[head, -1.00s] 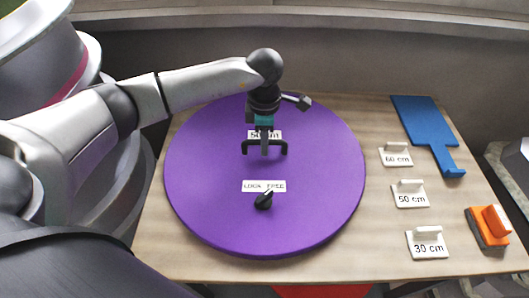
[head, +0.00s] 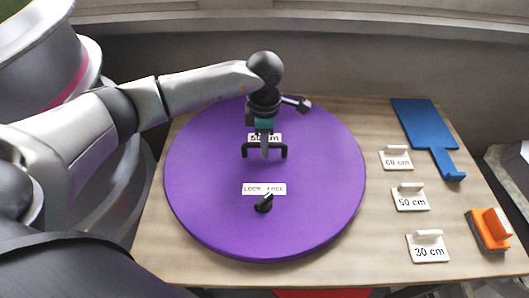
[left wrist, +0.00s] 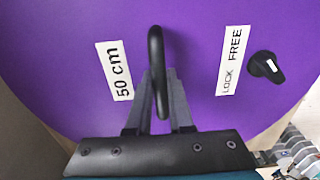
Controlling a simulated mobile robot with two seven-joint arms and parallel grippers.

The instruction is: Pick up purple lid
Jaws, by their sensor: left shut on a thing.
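The round purple lid (head: 205,175) lies flat over the wooden table and fills most of the left wrist view (left wrist: 65,50). It bears a black bar handle (head: 283,151), a "50 cm" label and a "LOCK FREE" label (head: 264,189). A black knob (head: 264,203) sits beside that label; I cannot tell which word it points to. My left gripper (head: 264,155) is shut on the black handle, whose loop shows between the fingers in the left wrist view (left wrist: 156,45). The gripper hides part of the "50 cm" label in the head view. My right gripper is not in view.
White blocks marked 60 cm (head: 397,163), 50 cm (head: 411,200) and 30 cm (head: 428,252) stand right of the lid on the wooden table (head: 375,262). A blue paddle-shaped tool (head: 424,122) and an orange-and-grey block (head: 489,230) lie at the right.

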